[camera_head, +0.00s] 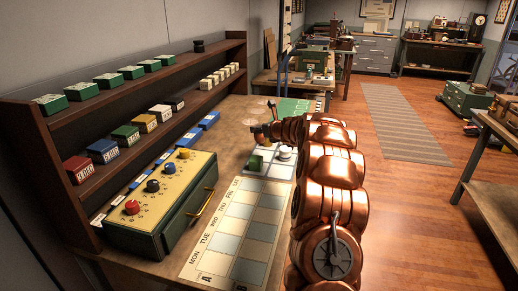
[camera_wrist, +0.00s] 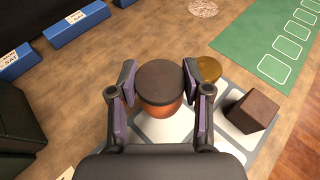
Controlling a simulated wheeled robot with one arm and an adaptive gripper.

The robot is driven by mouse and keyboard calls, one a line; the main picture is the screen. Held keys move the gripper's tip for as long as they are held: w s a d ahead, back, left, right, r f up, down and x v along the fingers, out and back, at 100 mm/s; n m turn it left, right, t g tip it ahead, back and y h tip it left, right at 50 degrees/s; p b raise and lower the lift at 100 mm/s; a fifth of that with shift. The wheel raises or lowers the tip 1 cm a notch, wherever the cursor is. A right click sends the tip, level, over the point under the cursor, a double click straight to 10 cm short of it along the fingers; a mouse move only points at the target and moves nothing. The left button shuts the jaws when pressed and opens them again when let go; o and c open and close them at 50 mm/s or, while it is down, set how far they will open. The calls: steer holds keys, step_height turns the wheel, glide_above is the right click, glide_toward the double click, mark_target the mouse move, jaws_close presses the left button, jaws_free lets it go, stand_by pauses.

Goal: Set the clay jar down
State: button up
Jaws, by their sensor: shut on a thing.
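The clay jar (camera_wrist: 161,84) is an orange-brown round pot with a flat dark brown top. In the wrist view it sits between the two fingers of my gripper (camera_wrist: 158,88), which is shut on it from both sides. Below it lies a mat with pale square tiles (camera_wrist: 230,145). I cannot tell whether the jar's base touches the mat. In the head view my gripper (camera_head: 263,131) is small and partly behind my copper arm, and the jar cannot be made out there.
A round brass-coloured object (camera_wrist: 208,68) and a dark brown block (camera_wrist: 253,112) stand close right of the jar. A green mat (camera_wrist: 268,40) lies beyond. Blue SAT boxes (camera_wrist: 77,24) line the left. A calendar sheet (camera_head: 235,235) and yellow-topped knob cabinet (camera_head: 160,200) occupy the near bench.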

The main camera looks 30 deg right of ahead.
mark_target(262, 142)
steer(key=shift+s+d+f, duration=0.1)
steer(key=shift+d+f, duration=0.1)
steer(key=shift+f, duration=0.4)
steer(key=shift+s+d+f, duration=0.1)
steer(key=shift+d+f, duration=0.1)
steer(key=shift+f, duration=0.35)
steer(key=shift+f+b, duration=0.5)
steer(key=shift+f, duration=1.5)
steer(key=shift+a+f, duration=0.1)
steer(key=shift+f, duration=0.1)
steer(key=o, duration=1.2)
steer(key=shift+r, duration=0.1)
steer(key=shift+r, duration=0.15)
steer(key=b+v, duration=0.1)
steer(key=v, duration=1.1)
steer(key=shift+a, duration=0.1)
